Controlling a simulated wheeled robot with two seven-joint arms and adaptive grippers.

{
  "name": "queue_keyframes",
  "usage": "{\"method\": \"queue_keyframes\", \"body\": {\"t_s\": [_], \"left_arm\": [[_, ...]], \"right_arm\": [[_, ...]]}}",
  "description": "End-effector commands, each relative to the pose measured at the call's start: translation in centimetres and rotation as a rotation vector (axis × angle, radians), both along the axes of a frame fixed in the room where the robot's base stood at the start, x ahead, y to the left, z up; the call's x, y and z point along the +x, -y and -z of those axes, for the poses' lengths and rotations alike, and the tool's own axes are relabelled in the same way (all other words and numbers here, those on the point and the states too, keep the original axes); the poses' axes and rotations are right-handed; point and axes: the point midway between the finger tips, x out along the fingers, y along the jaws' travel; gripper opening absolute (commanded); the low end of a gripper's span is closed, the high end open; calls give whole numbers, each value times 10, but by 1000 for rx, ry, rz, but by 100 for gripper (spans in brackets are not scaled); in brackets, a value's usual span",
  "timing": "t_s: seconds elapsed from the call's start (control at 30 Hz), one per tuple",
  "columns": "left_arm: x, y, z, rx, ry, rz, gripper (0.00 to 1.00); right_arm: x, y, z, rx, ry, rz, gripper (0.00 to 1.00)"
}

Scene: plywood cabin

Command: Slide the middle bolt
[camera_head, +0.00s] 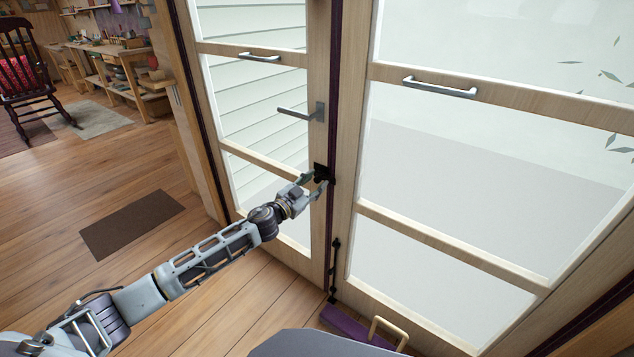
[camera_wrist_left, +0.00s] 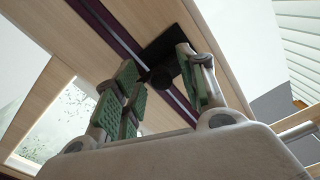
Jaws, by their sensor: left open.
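The middle bolt (camera_head: 321,171) is a small black fitting on the wooden double door, where the two leaves meet beside a dark purple strip. In the left wrist view it is a black plate (camera_wrist_left: 174,48) with a dark round knob (camera_wrist_left: 161,76). My left gripper (camera_head: 315,183) is right at the bolt, with its fingers open. In the left wrist view the green-padded fingers (camera_wrist_left: 160,68) lie on either side of the knob. I cannot tell whether either finger touches it. The gripper partly hides the bolt in the head view. My right gripper is not in view.
A lever handle (camera_head: 298,114) sits above the bolt, and a long black lower bolt (camera_head: 335,268) is below it. Each leaf has a pull bar, left (camera_head: 259,57) and right (camera_head: 439,87). A purple object with a wooden handle (camera_head: 388,325) lies by the door. Floor at left is mostly clear.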

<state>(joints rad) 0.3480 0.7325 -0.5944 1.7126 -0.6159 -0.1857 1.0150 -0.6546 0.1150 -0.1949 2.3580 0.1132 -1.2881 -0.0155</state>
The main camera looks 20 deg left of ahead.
Motion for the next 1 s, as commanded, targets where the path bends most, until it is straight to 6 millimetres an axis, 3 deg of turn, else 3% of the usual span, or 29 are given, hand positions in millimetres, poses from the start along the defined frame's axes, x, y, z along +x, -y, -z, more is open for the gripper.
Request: {"method": "queue_keyframes", "body": {"t_s": [0.3, 0.73, 1.0], "left_arm": [[15, 5, 0, 2, 1, -1, 41], [17, 6, -1, 1, 0, 0, 41], [17, 6, -1, 1, 0, 0, 9]], "right_arm": [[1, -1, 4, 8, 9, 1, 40], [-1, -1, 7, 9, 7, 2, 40], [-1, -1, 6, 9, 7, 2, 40]]}}
